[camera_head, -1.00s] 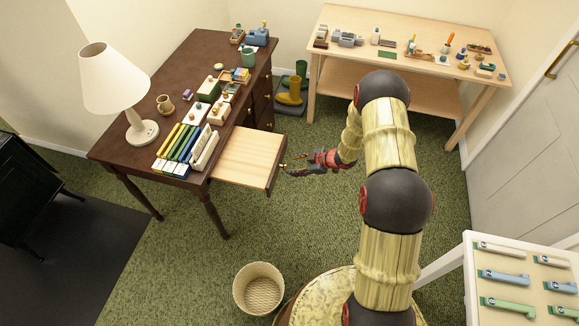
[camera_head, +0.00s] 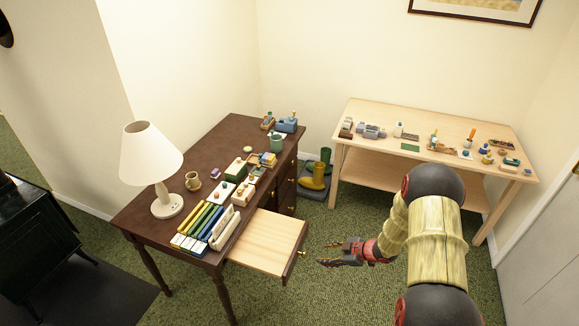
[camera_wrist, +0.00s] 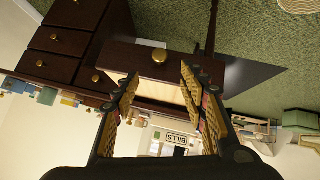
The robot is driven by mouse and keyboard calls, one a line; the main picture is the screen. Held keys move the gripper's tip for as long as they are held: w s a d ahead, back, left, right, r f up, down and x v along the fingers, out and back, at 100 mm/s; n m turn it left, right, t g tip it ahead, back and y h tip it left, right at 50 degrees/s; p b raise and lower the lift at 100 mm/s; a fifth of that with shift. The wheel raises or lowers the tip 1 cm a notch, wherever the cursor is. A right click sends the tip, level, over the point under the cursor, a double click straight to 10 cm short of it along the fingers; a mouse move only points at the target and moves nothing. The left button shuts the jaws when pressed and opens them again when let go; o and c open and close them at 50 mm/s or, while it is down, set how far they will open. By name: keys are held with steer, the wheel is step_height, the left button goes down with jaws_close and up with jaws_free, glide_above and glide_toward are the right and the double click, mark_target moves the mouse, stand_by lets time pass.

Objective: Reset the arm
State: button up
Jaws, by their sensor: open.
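My gripper (camera_head: 325,253) is open and empty in the head view, just right of the pulled-out drawer (camera_head: 268,243) of the dark wooden desk (camera_head: 140,213). A small gap shows between its fingertips and the drawer's brass knob (camera_head: 301,253). In the wrist view my gripper (camera_wrist: 158,84) shows two spread fingers with nothing between them. The drawer front with its round knob (camera_wrist: 159,56) lies beyond the fingertips. My arm reaches in from the lower right of the head view.
The desk holds a white lamp (camera_head: 151,158), a mug (camera_head: 193,181), several books (camera_head: 206,226) and small items. A pale workbench (camera_head: 365,116) with several small objects stands at the back right. Yellow boots (camera_head: 315,178) stand between them. Green carpet lies open before the desk.

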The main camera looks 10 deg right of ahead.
steer(key=shift+d, duration=0.1)
steer(key=s+d+f+m+g+h, duration=0.1)
steer(key=s+d+f+m+h, duration=0.15)
steer(key=d, duration=0.25)
steer(key=s+d+f+m+g+h, duration=0.1)
steer(key=s+d+f+m+h, duration=0.15)
steer(key=s+d, duration=0.2)
steer(key=s+d+r+m+g+h, duration=0.2)
steer(key=s+r, duration=0.1)
steer(key=r, duration=0.4)
steer(key=s+d+r+m+g+h, duration=0.1)
steer(key=s+d+r+m+h, duration=0.1)
steer(key=s+d+r, duration=0.3)
steer(key=s+a+r+m+t+y, duration=0.1)
steer(key=s+a+r, duration=0.4)
steer(key=a+r, duration=0.4)
steer(key=s+a+r+m+t+y, duration=0.1)
steer(key=s+a+r, duration=0.5)
steer(key=r, duration=0.9)
steer(key=s+a+r+m+t, duration=0.1)
steer(key=s+a+r, duration=0.5)
steer(key=a+r, duration=0.6)
steer(key=shift+s+a+m+t+y, duration=0.2)
steer(key=shift+a+m+t+y, duration=0.1)
steer(key=shift+y, duration=0.1)
